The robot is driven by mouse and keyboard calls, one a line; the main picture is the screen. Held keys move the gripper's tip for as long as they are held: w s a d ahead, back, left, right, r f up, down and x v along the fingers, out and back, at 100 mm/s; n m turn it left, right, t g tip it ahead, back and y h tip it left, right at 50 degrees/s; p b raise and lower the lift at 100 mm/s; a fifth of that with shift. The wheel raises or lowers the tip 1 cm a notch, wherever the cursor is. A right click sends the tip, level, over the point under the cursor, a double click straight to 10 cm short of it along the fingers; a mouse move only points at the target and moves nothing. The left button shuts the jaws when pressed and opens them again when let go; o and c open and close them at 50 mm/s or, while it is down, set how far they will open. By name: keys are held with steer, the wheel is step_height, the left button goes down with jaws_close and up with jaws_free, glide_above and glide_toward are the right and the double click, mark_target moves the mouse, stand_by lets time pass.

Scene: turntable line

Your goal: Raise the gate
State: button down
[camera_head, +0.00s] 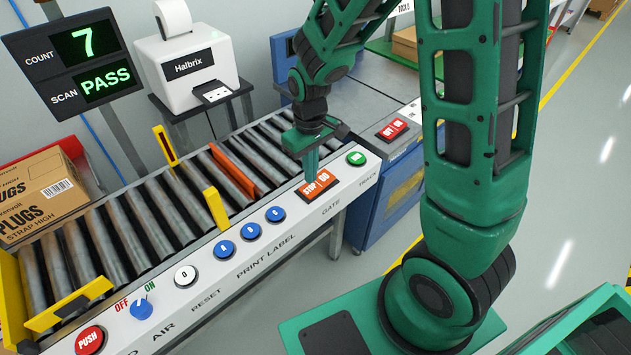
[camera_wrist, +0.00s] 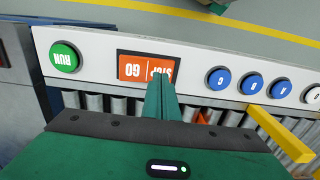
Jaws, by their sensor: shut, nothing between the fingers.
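The orange GATE rocker switch (camera_head: 323,178) is on the white panel, with a STOP half on the left and a GO half on the right. In the wrist view the switch (camera_wrist: 130,71) appears upside down, and my fingers partly cover STOP while GO is clear. My gripper (camera_head: 311,178) is shut and empty, pointing down at the STOP half; I cannot tell if it touches. It also shows in the wrist view (camera_wrist: 161,78). An orange bar (camera_head: 233,173), apparently the gate, lies across the conveyor between the rollers; its height is hard to tell.
A green RUN button (camera_head: 356,158) sits right of the switch. Several blue PRINT LABEL buttons (camera_head: 250,231), a white reset button (camera_head: 185,275) and a red PUSH button (camera_head: 89,341) are to the left. A carton (camera_head: 45,195) stands at far left. The display (camera_head: 75,60) reads 7, PASS.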

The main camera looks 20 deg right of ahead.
mark_target(312, 188)
steer(key=shift+r, duration=2.25)
steer(key=s+d+r+m, duration=0.5)
steer(key=s+d+r, duration=0.2)
steer(key=s+d, duration=0.3)
steer(key=s+d+r+m, duration=0.2)
steer(key=s+d, duration=0.1)
steer(key=s, duration=0.3)
steer(key=s+d+r+m, duration=0.1)
steer(key=s+d+m, duration=0.2)
steer(key=s, duration=0.4)
steer(key=shift+s+d+r, duration=0.15)
steer(key=shift+d+r, duration=0.25)
steer(key=shift+d, duration=0.1)
